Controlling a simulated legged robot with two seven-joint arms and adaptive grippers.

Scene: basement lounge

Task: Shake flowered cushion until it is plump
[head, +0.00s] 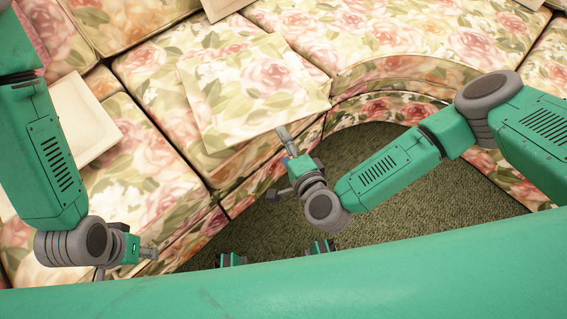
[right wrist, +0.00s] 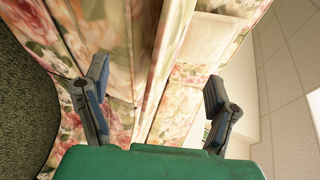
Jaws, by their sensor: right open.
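The flowered cushion (head: 250,92) is a pale square with pink roses and green leaves. It lies on the flowered sofa seat in the head view, its front edge near the seat's edge. My right gripper (head: 279,164) is at the cushion's front edge, with one finger close to that edge. In the right wrist view its two fingers (right wrist: 157,88) are spread apart, and the cushion (right wrist: 172,62) shows nearly edge-on between them. Whether they touch it I cannot tell. My left gripper (head: 126,262) is low on the left, away from the cushion; its finger opening is unclear.
The flowered sofa (head: 155,70) curves around the scene with the same rose pattern. A plain cream cushion (head: 82,118) lies left of the flowered one, and another (head: 222,7) is at the top. Green carpet (head: 400,215) is open floor below the sofa.

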